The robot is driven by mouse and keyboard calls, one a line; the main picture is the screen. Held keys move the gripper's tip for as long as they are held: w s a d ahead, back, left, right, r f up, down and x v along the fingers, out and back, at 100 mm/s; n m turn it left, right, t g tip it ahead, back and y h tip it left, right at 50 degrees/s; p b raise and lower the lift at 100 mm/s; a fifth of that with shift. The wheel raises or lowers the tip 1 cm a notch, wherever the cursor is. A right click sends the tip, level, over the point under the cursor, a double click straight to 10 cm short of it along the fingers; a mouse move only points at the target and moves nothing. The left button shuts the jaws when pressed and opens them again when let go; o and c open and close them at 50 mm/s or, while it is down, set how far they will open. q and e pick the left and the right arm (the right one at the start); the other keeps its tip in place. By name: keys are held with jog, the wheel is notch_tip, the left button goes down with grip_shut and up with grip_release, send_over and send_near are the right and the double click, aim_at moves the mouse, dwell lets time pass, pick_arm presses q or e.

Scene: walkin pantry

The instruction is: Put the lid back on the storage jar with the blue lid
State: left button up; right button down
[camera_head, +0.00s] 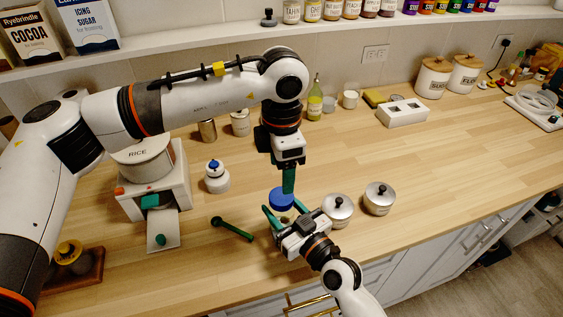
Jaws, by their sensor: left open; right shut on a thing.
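The round blue lid (281,201) is near the middle of the worktop, lying about level. The storage jar (286,216) shows only as a small part below the lid, between my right gripper's green fingers. My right gripper (283,211) comes from the front and is shut on the jar. My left gripper (288,182) points straight down, with its green fingers at the lid's upper edge. It is open, but the finger gap is hidden from this side. I cannot tell whether the lid is seated on the jar or just above it.
A dark green scoop (232,228) lies to the left. A rice dispenser (150,185) and a small white jar with a blue top (216,177) stand farther left.

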aim_at(281, 195)
pick_arm(q)
jog(key=n, duration=0.2)
jog(key=r+n, duration=0.1)
jog(key=n, duration=0.1)
jog(key=shift+n, duration=0.4)
jog(key=shift+f, duration=0.15)
jog(key=shift+f, duration=3.95)
jog(key=c, duration=1)
jog(key=o, duration=1.1)
